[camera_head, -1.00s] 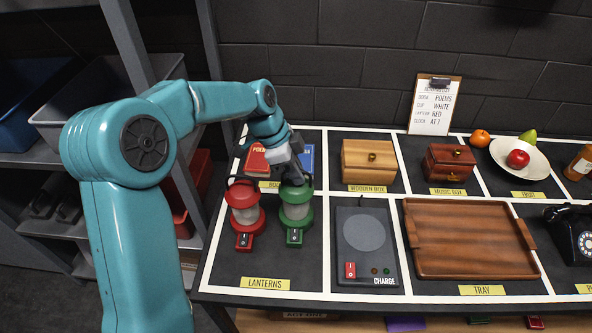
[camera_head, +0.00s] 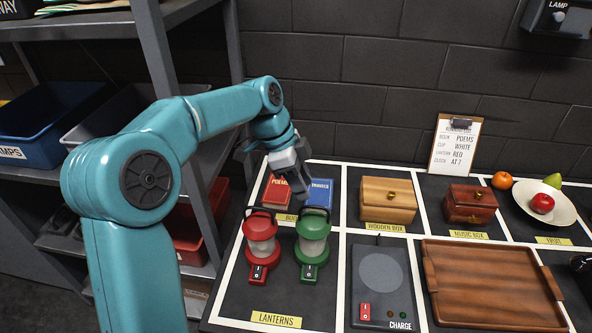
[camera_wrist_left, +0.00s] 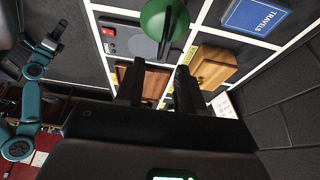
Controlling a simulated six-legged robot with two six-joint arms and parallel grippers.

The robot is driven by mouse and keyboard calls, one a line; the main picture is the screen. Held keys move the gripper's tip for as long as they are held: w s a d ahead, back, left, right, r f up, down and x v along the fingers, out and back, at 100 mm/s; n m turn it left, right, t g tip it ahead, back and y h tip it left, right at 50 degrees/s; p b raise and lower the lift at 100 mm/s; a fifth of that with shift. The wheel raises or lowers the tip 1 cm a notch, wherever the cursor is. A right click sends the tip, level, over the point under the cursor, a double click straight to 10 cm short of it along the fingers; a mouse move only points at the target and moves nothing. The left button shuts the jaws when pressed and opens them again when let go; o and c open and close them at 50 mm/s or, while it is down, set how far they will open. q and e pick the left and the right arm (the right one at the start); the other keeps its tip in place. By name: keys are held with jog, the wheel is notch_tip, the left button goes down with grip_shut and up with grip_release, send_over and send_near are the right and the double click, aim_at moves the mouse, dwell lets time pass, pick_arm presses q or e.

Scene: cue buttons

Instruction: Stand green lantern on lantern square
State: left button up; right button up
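The green lantern (camera_head: 312,246) stands upright in the square labelled LANTERNS (camera_head: 240,308), beside the red lantern (camera_head: 261,240). Its switch base faces the front. My left gripper (camera_head: 303,190) is behind and above the green lantern's top, near the books. In the left wrist view its two dark fingers (camera_wrist_left: 158,88) are apart with nothing between them. The green lantern's round top (camera_wrist_left: 160,20) shows just beyond them, apart from the fingers as far as I can tell. My right gripper (camera_wrist_left: 50,42) seems to show small at the left of the wrist view; its fingers are unclear.
A red book (camera_head: 277,190) and a blue book (camera_head: 319,192) lie behind the lanterns. The charge pad (camera_head: 379,290) is empty, right of the lanterns. A wooden box (camera_head: 388,200), music box (camera_head: 469,204) and empty tray (camera_head: 490,285) stand further right. A notice clipboard (camera_head: 455,147) leans at the back.

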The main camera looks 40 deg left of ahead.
pick_arm(q)
jog(key=v, duration=0.4)
jog(key=shift+w, duration=0.1)
dwell(0.3)
